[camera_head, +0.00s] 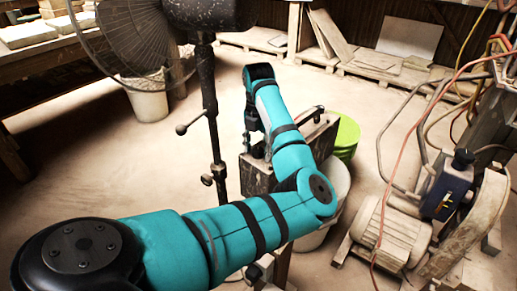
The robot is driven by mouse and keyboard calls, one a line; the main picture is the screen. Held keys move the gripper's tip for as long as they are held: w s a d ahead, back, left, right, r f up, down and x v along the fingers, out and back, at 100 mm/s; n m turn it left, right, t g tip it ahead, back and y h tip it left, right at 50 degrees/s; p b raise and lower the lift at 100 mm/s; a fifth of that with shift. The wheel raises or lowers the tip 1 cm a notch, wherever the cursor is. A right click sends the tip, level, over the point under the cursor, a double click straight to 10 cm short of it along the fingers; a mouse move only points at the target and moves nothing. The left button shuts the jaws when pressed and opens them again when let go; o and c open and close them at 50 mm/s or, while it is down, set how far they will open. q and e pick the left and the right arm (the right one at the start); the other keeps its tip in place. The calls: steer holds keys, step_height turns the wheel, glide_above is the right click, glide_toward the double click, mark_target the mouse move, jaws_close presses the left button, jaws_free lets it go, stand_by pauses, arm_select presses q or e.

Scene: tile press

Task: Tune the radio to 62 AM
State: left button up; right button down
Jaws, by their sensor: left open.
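A worn grey box with a dark carry handle, which looks like the radio (318,137), stands near the middle, on top of something by the white bucket. My teal left arm crosses in front of it and hides much of it. The dial and any frequency reading cannot be made out. My left gripper (256,150) is small and dark, below the wrist, at the left side of the radio. It is open; whether it touches the radio or a knob I cannot tell. My right gripper is not in view.
A black fan (125,35) on a dark stand (208,110) is just left of the radio. A green bucket (347,134) and a white bucket (338,190) stand to its right. A motor (390,232) with hoses is at right.

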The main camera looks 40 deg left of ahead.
arm_select(q)
jaws_close()
steer(key=shift+r+n, duration=0.1)
steer(key=shift+n, duration=0.3)
steer(key=n, duration=0.4)
steer(key=shift+n+p, duration=0.4)
steer(key=n, duration=0.6)
steer(key=shift+a, duration=0.15)
steer(key=n, duration=0.6)
steer(key=shift+s+n, duration=0.1)
steer(key=shift+n, duration=0.3)
steer(key=n, duration=0.5)
steer(key=shift+s+n+b, duration=0.1)
steer(key=shift+n+b, duration=0.2)
steer(key=shift+n, duration=0.1)
